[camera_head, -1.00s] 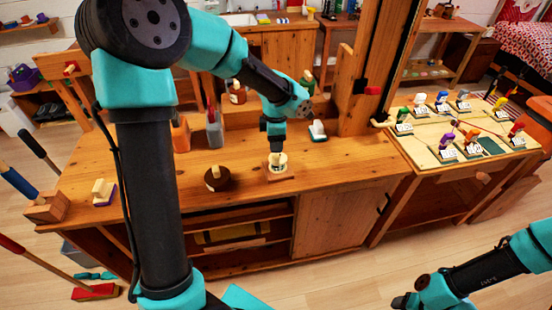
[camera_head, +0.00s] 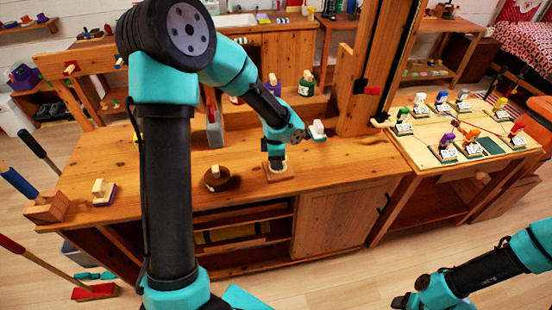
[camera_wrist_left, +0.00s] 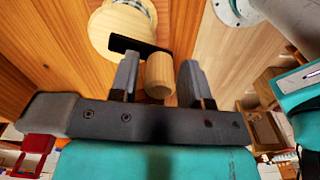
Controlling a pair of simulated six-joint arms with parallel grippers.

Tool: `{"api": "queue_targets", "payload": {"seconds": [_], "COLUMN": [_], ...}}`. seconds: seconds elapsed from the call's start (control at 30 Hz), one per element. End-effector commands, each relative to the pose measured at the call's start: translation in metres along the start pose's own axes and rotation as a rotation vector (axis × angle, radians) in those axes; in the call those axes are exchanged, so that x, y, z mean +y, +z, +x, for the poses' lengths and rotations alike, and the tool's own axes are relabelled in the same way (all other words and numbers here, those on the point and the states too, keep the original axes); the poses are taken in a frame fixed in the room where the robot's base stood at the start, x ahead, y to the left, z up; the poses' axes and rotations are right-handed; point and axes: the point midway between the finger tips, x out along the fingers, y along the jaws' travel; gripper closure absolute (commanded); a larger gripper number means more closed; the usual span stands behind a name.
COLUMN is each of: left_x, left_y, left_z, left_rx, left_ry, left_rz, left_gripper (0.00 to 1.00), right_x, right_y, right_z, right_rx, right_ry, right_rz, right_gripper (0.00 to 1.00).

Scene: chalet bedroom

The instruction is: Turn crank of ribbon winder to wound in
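The ribbon winder stands on the workbench (camera_head: 340,165), its wooden base (camera_head: 284,177) showing below my left gripper (camera_head: 276,162). In the left wrist view, the winder's pale round wooden drum (camera_wrist_left: 103,28) is at the top, with a black crank arm (camera_wrist_left: 130,44) and a wooden crank knob (camera_wrist_left: 160,76). My left gripper (camera_wrist_left: 160,66) is open, its two fingers on either side of the knob, with narrow gaps visible. In the head view the gripper hides most of the winder. My right gripper (camera_head: 402,301) is at the bottom right, apart from the bench; its fingers are unclear.
A dark round piece with a wooden block (camera_head: 215,176) sits left of the winder. A white-topped block (camera_head: 317,130) and a green bottle (camera_head: 306,84) stand behind it. A board (camera_head: 425,150) with several coloured items is at the right. The bench right of the winder is clear.

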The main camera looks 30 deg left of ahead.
Motion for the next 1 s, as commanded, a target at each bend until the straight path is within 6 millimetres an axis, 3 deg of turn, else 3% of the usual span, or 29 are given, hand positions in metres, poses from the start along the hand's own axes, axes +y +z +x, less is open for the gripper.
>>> {"api": "queue_targets", "payload": {"seconds": [0.4, 0.77, 1.0], "left_x": [0.0001, 0.0005, 0.0019], "left_y": [0.0001, -0.0017, -0.0063], "left_z": [-0.0004, -0.0004, -0.0005], "left_rx": [0.0, 0.0, 0.0], "left_ry": [0.0, 0.0, 0.001], "left_rz": [0.0, 0.039, 0.154], "left_gripper": [0.97, 0.97, 0.97], "right_x": [0.0, 0.0, 0.0], "right_y": [0.0, 0.0, 0.0], "right_z": [0.0, 0.0, 0.0], "right_rx": [0.0, 0.0, 0.0], "right_ry": [0.0, 0.0, 0.0], "right_rz": [0.0, 0.0, 0.0], "right_gripper": [0.43, 0.43, 0.43]}}
